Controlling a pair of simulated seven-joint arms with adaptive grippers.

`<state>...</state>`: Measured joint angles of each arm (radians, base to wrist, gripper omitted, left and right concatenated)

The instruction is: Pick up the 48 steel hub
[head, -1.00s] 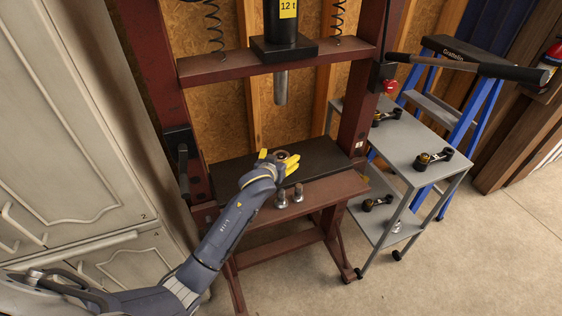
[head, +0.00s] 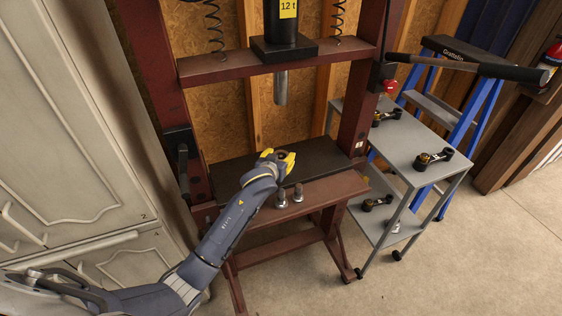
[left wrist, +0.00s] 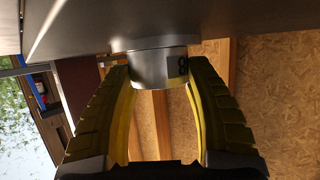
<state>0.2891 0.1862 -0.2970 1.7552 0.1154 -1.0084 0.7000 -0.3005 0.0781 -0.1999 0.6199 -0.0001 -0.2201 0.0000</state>
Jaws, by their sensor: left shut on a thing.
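The steel hub (left wrist: 150,68) is a short bright metal cylinder with a wider rim and a dark-on-light label that shows an 8; the rest of the label is hidden. It sits between the two yellow fingers of my left gripper (left wrist: 160,72), which is shut on its sides. In the head view my left gripper (head: 279,160) is over the dark bed plate of the press (head: 325,155), and the hub shows only as a small dark round top between the fingers. I cannot tell whether the hub still touches the plate. My right gripper is out of view.
The press ram (head: 281,88) hangs above the bed. A grey cart (head: 405,148) with several rod-like parts stands to the right. Pale cabinets (head: 70,110) are at the left.

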